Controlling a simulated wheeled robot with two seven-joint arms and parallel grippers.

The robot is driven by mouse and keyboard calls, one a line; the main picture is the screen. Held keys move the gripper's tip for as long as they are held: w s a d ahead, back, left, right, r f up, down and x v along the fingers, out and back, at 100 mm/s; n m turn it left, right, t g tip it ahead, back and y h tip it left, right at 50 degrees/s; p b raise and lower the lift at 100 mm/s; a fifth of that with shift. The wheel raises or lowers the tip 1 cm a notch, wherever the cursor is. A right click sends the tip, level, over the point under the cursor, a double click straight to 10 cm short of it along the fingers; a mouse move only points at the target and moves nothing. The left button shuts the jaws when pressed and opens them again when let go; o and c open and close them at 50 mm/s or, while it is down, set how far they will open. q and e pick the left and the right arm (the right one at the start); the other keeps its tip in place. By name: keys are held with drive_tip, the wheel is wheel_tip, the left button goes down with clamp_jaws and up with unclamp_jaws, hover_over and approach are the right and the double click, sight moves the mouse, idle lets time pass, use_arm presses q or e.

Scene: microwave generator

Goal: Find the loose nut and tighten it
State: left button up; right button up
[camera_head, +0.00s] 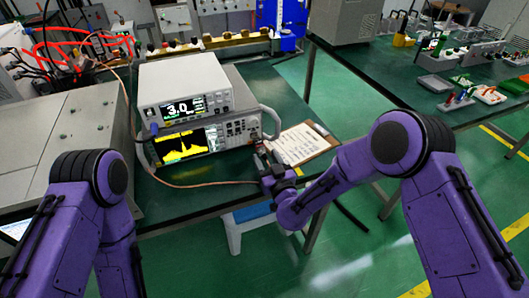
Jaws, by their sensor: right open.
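My right gripper (262,158) is open at the lower right front corner of the stacked instruments, close to the front panel. The lower instrument (184,146) shows a yellow spectrum trace, and the upper instrument (183,106) on top of it reads 3.0. A copper-coloured cable (200,185) curves along the table below the front panel and runs up to my right gripper. The nut is too small to make out, and the gripper covers the cable's end there. I cannot tell whether the jaws touch anything. My left gripper is out of view; only its purple arm shows.
A clipboard with paper (300,144) lies on the green table right of the gripper. A grey cabinet (75,145) stands close on the left. A blue-and-white stool (248,222) is under the table's front edge. A second bench (400,85) stands at the right.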

drive_tip(key=shift+x, duration=0.85)
drive_tip(key=shift+c, duration=0.3)
clamp_jaws()
drive_tip(key=shift+f+m+b, duration=0.2)
drive_tip(key=shift+m+b, duration=0.4)
drive_tip(key=shift+m, duration=0.1)
drive_tip(key=shift+m+b, duration=0.3)
drive_tip(key=shift+m, duration=0.3)
drive_tip(key=shift+r+m, duration=0.2)
drive_tip(key=shift+m, duration=0.4)
drive_tip(key=shift+o, duration=0.3)
unclamp_jaws()
